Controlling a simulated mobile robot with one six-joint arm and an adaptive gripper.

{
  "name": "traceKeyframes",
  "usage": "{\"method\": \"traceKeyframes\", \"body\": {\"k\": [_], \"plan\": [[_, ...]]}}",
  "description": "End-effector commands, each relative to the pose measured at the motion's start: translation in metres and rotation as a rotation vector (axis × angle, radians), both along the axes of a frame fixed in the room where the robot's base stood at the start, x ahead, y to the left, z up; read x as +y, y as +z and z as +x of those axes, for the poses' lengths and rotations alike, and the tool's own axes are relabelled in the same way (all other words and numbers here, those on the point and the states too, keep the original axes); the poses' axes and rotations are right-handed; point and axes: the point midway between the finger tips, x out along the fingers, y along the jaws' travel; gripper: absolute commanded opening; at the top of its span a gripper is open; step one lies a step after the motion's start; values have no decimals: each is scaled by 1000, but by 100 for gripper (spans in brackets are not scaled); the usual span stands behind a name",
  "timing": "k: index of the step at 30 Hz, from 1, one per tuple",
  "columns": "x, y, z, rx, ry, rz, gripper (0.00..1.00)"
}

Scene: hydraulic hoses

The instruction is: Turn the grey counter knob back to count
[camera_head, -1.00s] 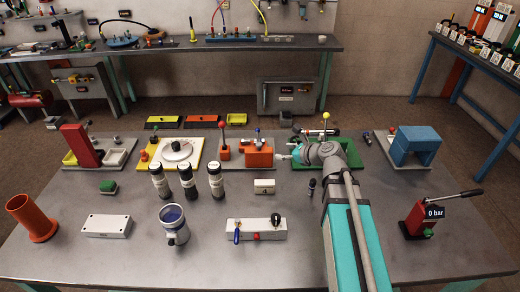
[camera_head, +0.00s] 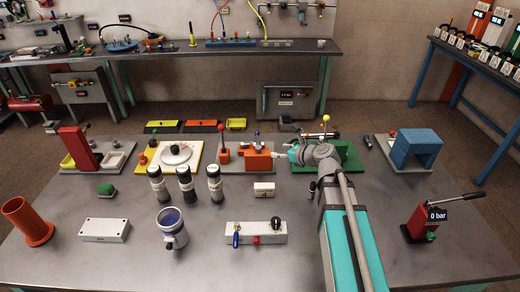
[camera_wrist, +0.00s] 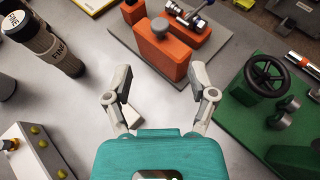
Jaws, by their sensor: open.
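A grey round knob (camera_wrist: 160,28) sits on top of an orange block (camera_wrist: 156,50) in the wrist view; I cannot tell whether it is the counter knob. The orange block on its grey plate also shows in the head view (camera_head: 258,161). My gripper (camera_wrist: 161,82) is open and empty, its two grey fingers apart on the near side of the orange block. In the head view my gripper (camera_head: 279,155) points left, close to the orange block's right side. A small white box (camera_head: 264,188) with a dark mark lies in front; the mark is too small to read.
A green plate (camera_wrist: 239,118) with a black handwheel (camera_wrist: 265,75) is right of my gripper. Several black-and-white cylinders (camera_head: 186,184) stand left. A white switch box (camera_head: 256,233) lies at the front. Bare grey table surrounds the small white box.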

Motion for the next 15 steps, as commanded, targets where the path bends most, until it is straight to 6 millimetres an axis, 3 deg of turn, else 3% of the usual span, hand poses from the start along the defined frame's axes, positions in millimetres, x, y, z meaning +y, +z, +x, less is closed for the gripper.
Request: {"method": "traceKeyframes", "body": {"k": [15], "plan": [[52,-33,53,0,1,0,73]]}}
